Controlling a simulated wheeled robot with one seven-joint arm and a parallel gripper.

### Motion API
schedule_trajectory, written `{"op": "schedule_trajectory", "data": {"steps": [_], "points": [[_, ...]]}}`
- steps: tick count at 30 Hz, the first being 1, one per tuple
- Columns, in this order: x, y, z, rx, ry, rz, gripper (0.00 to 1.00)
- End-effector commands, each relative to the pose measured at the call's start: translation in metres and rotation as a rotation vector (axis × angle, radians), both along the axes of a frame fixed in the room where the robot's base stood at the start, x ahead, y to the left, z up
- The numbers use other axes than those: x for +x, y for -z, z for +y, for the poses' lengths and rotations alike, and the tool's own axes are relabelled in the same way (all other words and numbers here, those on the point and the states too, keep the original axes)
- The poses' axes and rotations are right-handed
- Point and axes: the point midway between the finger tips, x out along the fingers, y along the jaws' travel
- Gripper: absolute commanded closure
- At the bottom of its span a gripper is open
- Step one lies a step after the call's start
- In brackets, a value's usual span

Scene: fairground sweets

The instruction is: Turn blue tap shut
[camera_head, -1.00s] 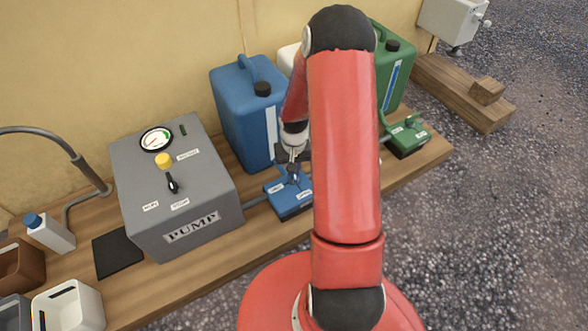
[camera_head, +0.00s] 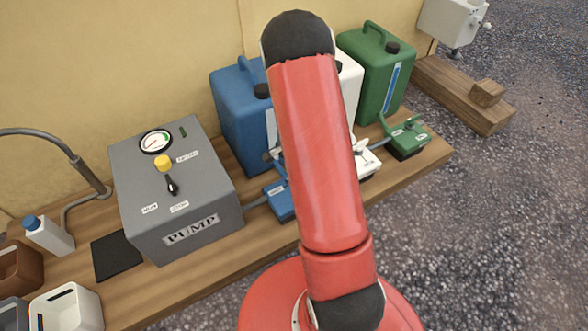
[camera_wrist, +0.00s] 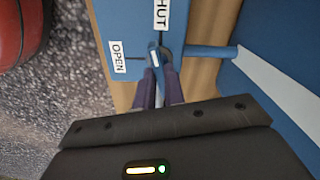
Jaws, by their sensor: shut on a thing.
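The blue tap (camera_head: 279,203) is a blue block on the wooden bench, partly hidden behind my red arm in the head view. In the wrist view the tap block (camera_wrist: 125,28) carries an OPEN label on the left and a SHUT label at the top, each with a dark line. The tap's small blue lever (camera_wrist: 154,56) sits near where those lines meet. My gripper (camera_wrist: 157,73) is shut on the lever, one dark finger on each side. The lever's exact direction is hard to tell. The head view hides my gripper behind the arm.
The grey pump box (camera_head: 180,190) stands left of the blue tap. Behind are the blue canister (camera_head: 238,115), a white one (camera_head: 350,85) and the green one (camera_head: 376,75). White (camera_head: 368,163) and green taps (camera_head: 407,141) sit to the right.

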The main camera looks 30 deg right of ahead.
Motion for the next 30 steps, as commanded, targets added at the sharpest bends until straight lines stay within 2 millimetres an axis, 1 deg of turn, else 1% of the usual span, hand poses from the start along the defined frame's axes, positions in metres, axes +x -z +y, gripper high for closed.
{"op": "schedule_trajectory", "data": {"steps": [6,12,19,30], "points": [[0.0001,-0.0011,0.0008,0.001,0.143,0.001,1.0],[-0.0001,-0.0005,0.0006,0.001,0.228,0.001,1.0],[0.0,-0.0002,0.0006,0.001,0.27,0.001,1.0],[0.0,0.0,0.0006,0.001,0.276,0.0,1.0]]}}
